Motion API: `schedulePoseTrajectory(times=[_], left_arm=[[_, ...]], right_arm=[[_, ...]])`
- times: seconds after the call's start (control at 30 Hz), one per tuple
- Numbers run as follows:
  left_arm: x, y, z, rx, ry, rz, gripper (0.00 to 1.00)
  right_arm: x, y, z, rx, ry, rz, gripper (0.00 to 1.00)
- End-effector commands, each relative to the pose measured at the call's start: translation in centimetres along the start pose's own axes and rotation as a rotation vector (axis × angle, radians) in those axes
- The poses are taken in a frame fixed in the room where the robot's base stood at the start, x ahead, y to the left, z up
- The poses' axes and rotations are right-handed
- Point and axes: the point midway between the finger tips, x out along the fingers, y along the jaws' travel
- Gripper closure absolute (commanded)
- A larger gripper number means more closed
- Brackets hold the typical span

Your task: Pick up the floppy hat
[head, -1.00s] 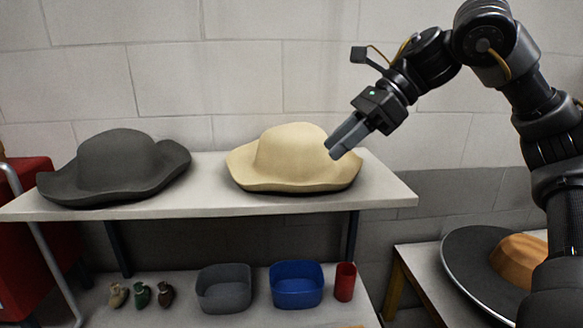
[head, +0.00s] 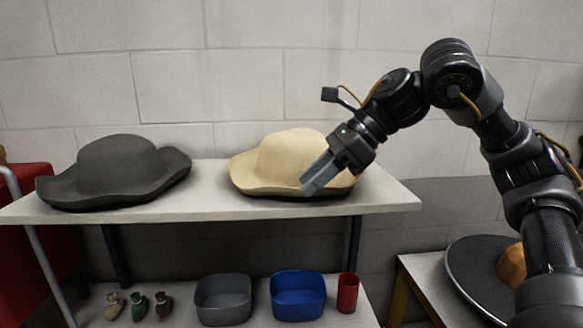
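A cream floppy hat (head: 277,160) lies on the right part of the upper shelf (head: 215,204). A dark grey floppy hat (head: 118,168) lies on the left part of the same shelf. My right gripper (head: 309,187) is in front of the cream hat's right side and hides part of its crown and brim. Its fingers point down and to the left, close together; I cannot tell whether they touch the brim or hold any of it. My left gripper is not in view.
The lower shelf holds a grey bin (head: 223,300), a blue bin (head: 297,296), a red cup (head: 348,293) and small pouches (head: 138,306). A wooden block on a dark round plate (head: 470,272) stands at the right, partly behind my arm. A red cabinet (head: 35,228) is at the left.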

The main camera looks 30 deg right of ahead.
Motion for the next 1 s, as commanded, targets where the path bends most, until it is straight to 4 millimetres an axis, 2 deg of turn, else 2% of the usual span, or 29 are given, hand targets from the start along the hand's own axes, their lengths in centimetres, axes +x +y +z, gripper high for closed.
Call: schedulePoseTrajectory(times=[0.2, 0.47, 0.73, 1.0], left_arm=[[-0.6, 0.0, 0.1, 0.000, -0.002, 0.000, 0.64], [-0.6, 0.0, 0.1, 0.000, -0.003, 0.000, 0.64], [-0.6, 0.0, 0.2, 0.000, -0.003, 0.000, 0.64], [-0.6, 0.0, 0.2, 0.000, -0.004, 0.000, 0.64]], right_arm=[[2.5, 0.1, 0.0, -0.001, 0.000, 0.001, 0.64], [2.7, 0.1, 0.0, 0.000, -0.002, -0.001, 0.64], [2.7, 0.1, 0.0, 0.000, -0.001, -0.001, 0.98], [2.7, 0.1, 0.0, -0.001, -0.002, -0.001, 1.00]])
